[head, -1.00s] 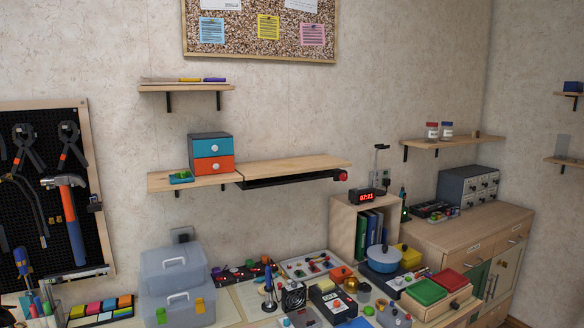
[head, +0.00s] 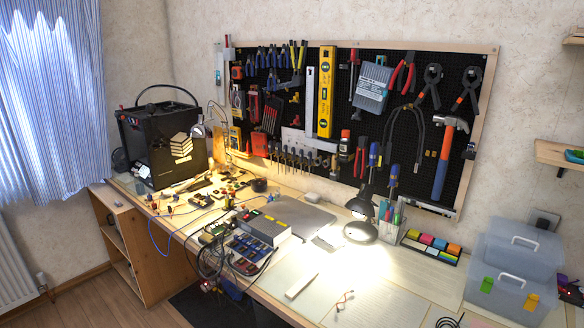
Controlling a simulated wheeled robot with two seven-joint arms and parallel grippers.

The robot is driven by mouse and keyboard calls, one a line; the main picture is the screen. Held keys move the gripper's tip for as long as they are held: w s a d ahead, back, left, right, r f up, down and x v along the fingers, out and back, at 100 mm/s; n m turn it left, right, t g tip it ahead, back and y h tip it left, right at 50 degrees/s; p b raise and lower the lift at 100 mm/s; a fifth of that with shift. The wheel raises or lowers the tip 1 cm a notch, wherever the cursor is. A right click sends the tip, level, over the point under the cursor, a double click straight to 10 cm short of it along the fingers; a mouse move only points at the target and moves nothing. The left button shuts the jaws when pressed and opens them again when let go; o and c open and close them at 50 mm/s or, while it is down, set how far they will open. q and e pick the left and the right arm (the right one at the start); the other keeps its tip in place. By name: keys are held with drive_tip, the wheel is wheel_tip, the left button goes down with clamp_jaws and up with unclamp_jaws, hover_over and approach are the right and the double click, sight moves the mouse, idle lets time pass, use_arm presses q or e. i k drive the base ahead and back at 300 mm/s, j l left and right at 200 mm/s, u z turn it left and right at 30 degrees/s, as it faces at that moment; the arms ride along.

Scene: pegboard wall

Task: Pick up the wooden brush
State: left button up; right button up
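I cannot pick out the wooden brush with certainty in the head view. Many small tools and parts lie on the workbench (head: 375,298) and hang on the black pegboard (head: 405,150), and some are too small to tell apart. A pale, slim block (head: 301,285) lies on the bench's front part, but I cannot tell what it is. Neither of my grippers is in view.
A lit desk lamp (head: 361,231) stands mid-bench. A black 3D printer (head: 160,140) is at the left end. Clear plastic boxes (head: 515,255) are stacked at the right. Cables and electronics crowd the left half; the front middle is fairly clear.

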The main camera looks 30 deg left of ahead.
sight(333, 178)
drive_tip(key=u, duration=0.8)
drive_tip(key=i+j+z, duration=0.25)
